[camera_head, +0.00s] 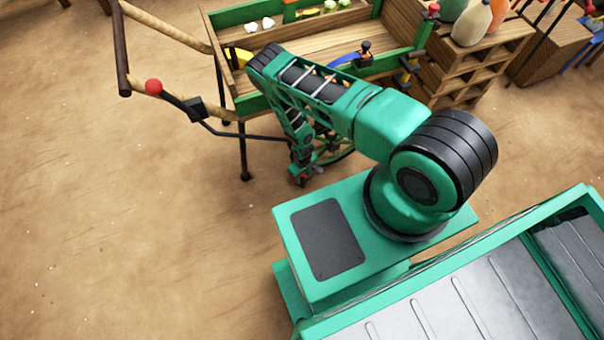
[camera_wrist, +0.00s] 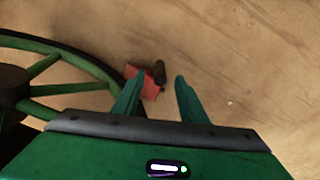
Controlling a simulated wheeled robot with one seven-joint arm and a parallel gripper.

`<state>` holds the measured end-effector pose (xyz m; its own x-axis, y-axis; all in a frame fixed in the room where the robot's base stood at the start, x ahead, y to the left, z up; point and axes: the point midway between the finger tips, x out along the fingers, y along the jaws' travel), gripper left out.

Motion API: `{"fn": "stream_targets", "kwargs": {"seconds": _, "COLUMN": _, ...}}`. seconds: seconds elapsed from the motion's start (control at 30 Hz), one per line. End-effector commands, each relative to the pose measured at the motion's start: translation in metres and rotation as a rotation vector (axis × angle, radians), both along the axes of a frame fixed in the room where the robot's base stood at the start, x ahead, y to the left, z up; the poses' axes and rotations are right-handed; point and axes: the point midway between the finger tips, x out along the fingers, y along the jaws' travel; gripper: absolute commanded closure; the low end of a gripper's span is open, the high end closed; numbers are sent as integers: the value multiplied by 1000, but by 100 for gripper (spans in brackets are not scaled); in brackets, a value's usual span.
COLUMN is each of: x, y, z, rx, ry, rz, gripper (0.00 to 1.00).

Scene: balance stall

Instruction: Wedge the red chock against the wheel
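The red chock (camera_wrist: 148,90) lies on the sandy ground in the wrist view, with a dark handle (camera_wrist: 159,72) at its right side. My gripper (camera_wrist: 160,80) is open. The chock shows between its fingers, the left finger covering part of it. I cannot tell whether chock and wheel touch.
The wooden cart (camera_head: 310,48) with green edges stands over the wheel, on a dark leg at left. A lever with a red knob (camera_head: 153,87) reaches out from it. Wooden crates (camera_head: 470,62) stand at right. The ground at left is clear.

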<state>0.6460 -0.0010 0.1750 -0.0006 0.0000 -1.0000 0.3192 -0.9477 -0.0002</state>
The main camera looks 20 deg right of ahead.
Motion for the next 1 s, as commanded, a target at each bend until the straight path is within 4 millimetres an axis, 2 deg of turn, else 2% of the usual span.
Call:
{"fn": "stream_targets", "kwargs": {"seconds": 0.2, "x": -1, "y": 0, "z": -38, "rx": 0, "ry": 1, "rz": 0, "gripper": 61}}
{"fn": "stream_targets", "kwargs": {"seconds": 0.4, "x": -1, "y": 0, "z": -62, "rx": 0, "ry": 1, "rz": 0, "gripper": 61}}
{"fn": "stream_targets", "kwargs": {"seconds": 0.6, "x": 0, "y": 0, "z": -73, "rx": 0, "ry": 0, "rz": 0, "gripper": 61}}
{"fn": "stream_targets", "kwargs": {"seconds": 0.93, "x": 0, "y": 0, "z": -74, "rx": 0, "ry": 0, "rz": 0, "gripper": 61}}
{"fn": "stream_targets", "kwargs": {"seconds": 1.0, "x": 0, "y": 0, "z": -74, "rx": 0, "ry": 0, "rz": 0, "gripper": 78}}
